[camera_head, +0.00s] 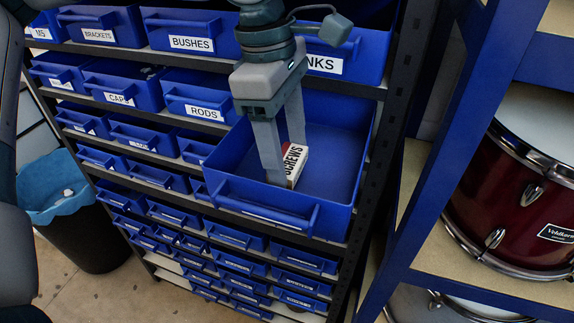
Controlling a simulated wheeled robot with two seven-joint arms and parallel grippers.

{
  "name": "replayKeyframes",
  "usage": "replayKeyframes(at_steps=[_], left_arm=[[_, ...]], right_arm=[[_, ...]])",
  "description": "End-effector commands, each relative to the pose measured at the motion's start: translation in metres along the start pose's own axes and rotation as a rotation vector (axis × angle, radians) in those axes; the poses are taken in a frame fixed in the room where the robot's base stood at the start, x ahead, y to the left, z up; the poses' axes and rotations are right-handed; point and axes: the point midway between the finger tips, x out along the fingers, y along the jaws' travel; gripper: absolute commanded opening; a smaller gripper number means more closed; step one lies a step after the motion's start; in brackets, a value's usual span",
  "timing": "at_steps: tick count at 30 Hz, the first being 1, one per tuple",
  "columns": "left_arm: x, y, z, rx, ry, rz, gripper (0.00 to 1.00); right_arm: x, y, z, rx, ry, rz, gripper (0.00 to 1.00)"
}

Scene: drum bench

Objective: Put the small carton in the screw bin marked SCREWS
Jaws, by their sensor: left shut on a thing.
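The small carton (292,163) is white with a red and yellow part, and black letters reading SCREWS. It is inside a large blue bin (340,195) that is pulled out from the shelf rack. My left gripper (287,165) reaches down into this bin from above. The near finger hides part of the carton. Whether the carton touches the bin floor I cannot tell. The bin's own front label is seen too steeply to read. My right gripper is not in view.
Blue bins fill the rack, among them BUSHES (191,43), RODS (203,111) and BRACKETS (98,35). The pulled-out bin is otherwise empty, with free floor at right. A dark waste bin (95,240) stands left. A red drum (510,205) sits on a right-hand shelf.

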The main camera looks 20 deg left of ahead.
Motion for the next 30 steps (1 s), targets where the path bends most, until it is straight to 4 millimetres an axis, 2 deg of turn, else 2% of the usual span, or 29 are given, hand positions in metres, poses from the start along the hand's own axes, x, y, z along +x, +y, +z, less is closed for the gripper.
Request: replayKeyframes(at_steps=[12, 24, 25, 27, 30], left_arm=[[0.035, -0.001, -0.005, 0.001, 0.0, -0.002, 0.36], [0.041, 0.0, -0.006, 0.0, 0.0, -0.001, 0.36], [0.04, 0.0, -0.006, 0.001, 0.0, -0.001, 0.63], [0.04, 0.0, -0.006, 0.0, 0.0, -0.001, 0.79], [0.04, -0.001, -0.006, 0.0, 0.0, -0.001, 0.79]], right_arm=[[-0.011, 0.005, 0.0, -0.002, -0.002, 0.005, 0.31], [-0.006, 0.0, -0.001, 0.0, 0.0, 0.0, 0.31], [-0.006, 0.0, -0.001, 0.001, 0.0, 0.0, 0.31], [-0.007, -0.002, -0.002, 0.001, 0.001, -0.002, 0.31], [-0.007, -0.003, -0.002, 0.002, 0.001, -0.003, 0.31]])
